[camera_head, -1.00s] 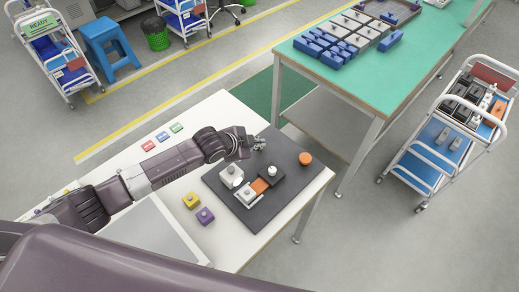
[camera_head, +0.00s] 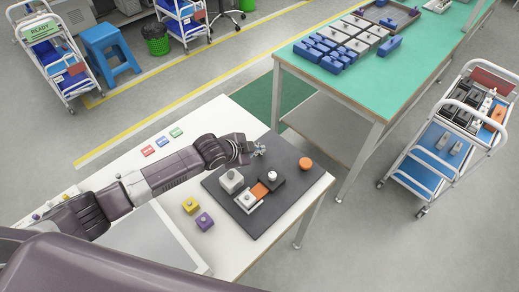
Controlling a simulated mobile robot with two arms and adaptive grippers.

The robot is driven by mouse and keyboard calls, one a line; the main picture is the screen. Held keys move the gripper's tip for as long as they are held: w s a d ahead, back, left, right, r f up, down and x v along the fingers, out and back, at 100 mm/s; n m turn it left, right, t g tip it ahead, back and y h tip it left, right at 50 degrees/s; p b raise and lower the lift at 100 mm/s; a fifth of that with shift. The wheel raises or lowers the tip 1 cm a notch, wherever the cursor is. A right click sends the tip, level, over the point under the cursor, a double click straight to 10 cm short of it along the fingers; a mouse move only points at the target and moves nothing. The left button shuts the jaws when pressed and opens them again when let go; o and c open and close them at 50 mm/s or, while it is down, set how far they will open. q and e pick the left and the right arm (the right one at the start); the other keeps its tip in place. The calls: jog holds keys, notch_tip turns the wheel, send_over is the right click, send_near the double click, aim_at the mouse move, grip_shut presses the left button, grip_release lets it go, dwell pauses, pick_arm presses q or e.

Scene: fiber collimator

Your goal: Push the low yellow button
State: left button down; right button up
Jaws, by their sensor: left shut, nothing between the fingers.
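The yellow button box (camera_head: 190,206), a low yellow block with a small knob on top, sits on the white table (camera_head: 222,257) left of the dark mat. A purple button box (camera_head: 204,221) stands just beside it, nearer to me. My left gripper (camera_head: 260,151) is above the far edge of the dark mat, to the upper right of the yellow button and well apart from it. Its fingers are small in the picture and look shut and empty. My right gripper is not in view.
The dark mat (camera_head: 241,228) holds a white block (camera_head: 231,181), a smaller white block (camera_head: 246,200), an orange piece (camera_head: 260,191) and an orange round button (camera_head: 305,163). Small red, blue and green tags lie at the table's far left. A grey panel (camera_head: 150,243) lies in front.

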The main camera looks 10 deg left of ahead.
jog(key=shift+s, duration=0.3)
